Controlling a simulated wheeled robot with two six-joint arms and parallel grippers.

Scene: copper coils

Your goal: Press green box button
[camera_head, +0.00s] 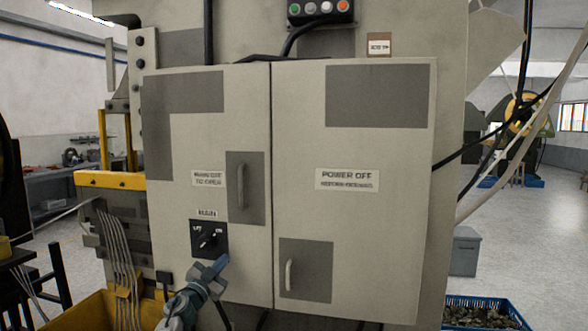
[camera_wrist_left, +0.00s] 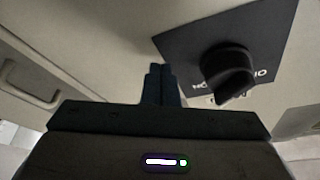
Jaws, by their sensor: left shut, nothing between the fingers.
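The button box (camera_head: 320,20) is at the top of the head view, cut off by the upper edge. Its green button (camera_head: 294,9) is at the left end, beside two pale buttons and an orange-red one (camera_head: 344,5). My left gripper (camera_head: 223,261) is low in the head view, well below the box, just under the black rotary switch (camera_head: 209,239) on the cabinet door. In the left wrist view its fingers (camera_wrist_left: 160,75) are shut and empty, beside the switch knob (camera_wrist_left: 228,72). I cannot tell whether they touch the door. My right gripper is not in view.
The grey cabinet (camera_head: 300,150) has two doors with protruding handles (camera_head: 240,187) (camera_head: 289,275). A black cable (camera_head: 293,40) runs from the button box. A yellow bar (camera_head: 110,180) stands at left. A blue crate (camera_head: 485,312) is at lower right.

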